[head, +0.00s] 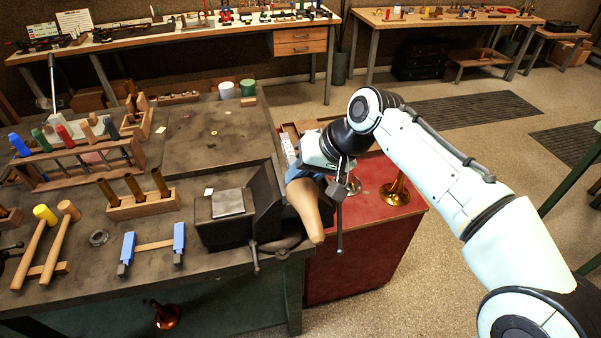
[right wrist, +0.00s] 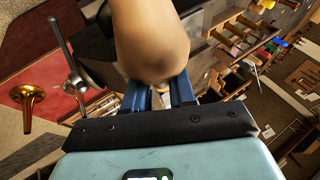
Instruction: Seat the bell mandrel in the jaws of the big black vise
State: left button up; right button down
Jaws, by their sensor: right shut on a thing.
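The bell mandrel (head: 308,207) is a smooth tan, tapered piece, tilted with its narrower end toward the bottom of the head view. My right gripper (head: 304,174) is shut on it near its upper end. In the right wrist view the mandrel (right wrist: 150,40) stands between my gripper's blue fingers (right wrist: 160,95). The big black vise (head: 236,228) is bolted at the bench's right corner. The mandrel is right beside the vise's jaw end; whether it touches or lies between the jaws is hidden. My left gripper is in neither view.
A red cabinet (head: 345,262) stands right of the vise, with a brass horn bell (head: 395,190) on it. The dark bench (head: 215,135) holds a wooden rack of cylinders (head: 143,204), mallets (head: 48,245) and a blue-ended clamp (head: 153,247). The bench's back middle is mostly clear.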

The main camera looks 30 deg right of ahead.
jog(key=shift+r, duration=0.1)
